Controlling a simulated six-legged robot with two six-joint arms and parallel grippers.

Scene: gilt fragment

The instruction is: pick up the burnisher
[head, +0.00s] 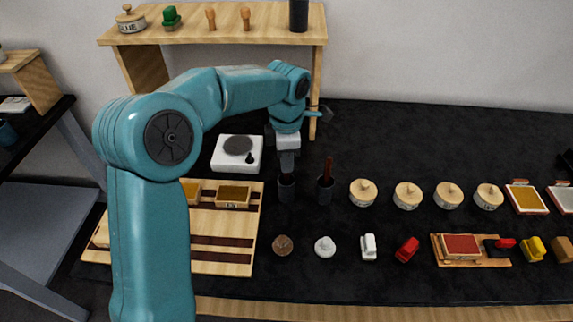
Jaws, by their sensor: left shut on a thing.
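My left gripper (287,161) points straight down over the left dark cup (286,189). Its fingers are shut at the cup's mouth on a slim thing, which I take to be the burnisher; the fingers and the cup hide nearly all of it. A second dark cup (325,192) stands just to the right, with a dark red handle (328,168) upright in it, apart from my gripper. My right gripper is not in view.
A wooden board with dark strips (222,268) lies at left. A white hotplate-like device (223,158) stands behind it. Several round lidded pots (362,193) line up at right. Small items, including a red one (407,249), sit in front. A wooden shelf (225,33) stands behind.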

